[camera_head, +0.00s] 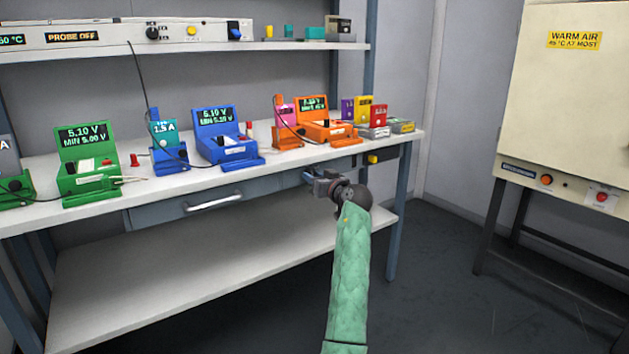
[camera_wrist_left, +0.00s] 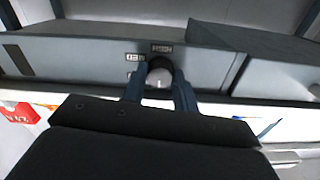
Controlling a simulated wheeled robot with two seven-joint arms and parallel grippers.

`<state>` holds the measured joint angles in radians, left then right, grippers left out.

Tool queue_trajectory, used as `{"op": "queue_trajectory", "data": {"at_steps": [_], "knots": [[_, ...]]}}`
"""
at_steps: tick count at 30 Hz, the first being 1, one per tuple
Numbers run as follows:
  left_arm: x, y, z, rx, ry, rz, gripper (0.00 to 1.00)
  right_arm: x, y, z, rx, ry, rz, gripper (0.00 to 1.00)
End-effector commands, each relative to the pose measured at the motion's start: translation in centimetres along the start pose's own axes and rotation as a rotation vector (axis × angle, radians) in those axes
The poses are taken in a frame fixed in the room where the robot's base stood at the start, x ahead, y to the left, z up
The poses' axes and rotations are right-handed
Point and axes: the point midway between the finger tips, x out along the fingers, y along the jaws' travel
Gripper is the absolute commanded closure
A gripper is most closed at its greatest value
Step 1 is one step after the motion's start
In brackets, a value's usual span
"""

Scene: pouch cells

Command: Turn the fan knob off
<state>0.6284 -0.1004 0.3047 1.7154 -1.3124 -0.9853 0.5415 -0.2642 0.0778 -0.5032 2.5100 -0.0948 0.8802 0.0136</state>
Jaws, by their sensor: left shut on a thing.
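The fan knob (camera_wrist_left: 160,76) is a round knob with a pale cap and a dark base on a grey-blue panel (camera_wrist_left: 95,58) under the bench top, in the left wrist view. Small labels sit beside and above it, too small to read surely. My left gripper (camera_wrist_left: 159,92) has one finger on each side of the knob and is shut on it. In the head view my left gripper (camera_head: 312,180) is at the bench's front edge and hides the knob. My right gripper is in neither view.
The white bench (camera_head: 250,172) holds several coloured testers, including a green one (camera_head: 90,178) and a blue one (camera_head: 225,150). A drawer handle (camera_head: 213,202) is left of my gripper. A yellow-fronted box (camera_head: 382,156) hangs under the bench to the right. Open floor lies before the warm-air cabinet (camera_head: 570,110).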

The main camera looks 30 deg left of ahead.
Motion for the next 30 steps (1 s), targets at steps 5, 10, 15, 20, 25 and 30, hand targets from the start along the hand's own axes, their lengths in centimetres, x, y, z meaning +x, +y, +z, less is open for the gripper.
{"op": "queue_trajectory", "data": {"at_steps": [5, 10, 15, 20, 25, 30], "knots": [[0.0, 0.0, 0.2, 0.001, -0.003, 0.0, 0.94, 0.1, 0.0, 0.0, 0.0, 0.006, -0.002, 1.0], [0.0, 0.0, 0.2, 0.002, -0.003, 0.0, 0.6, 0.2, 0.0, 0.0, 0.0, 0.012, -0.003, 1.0], [0.0, 0.0, 0.1, 0.001, -0.001, 0.0, 0.49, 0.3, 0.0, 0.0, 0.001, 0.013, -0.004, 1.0], [0.0, 0.0, 0.0, 0.001, -0.001, 0.0, 0.49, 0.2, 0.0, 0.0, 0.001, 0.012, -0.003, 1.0], [-0.7, 0.1, 0.0, 0.001, 0.0, 0.001, 0.49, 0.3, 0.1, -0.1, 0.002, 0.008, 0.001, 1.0], [-2.6, 0.0, -0.1, 0.001, -0.001, 0.002, 0.49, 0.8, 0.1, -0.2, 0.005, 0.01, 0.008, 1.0]]}}
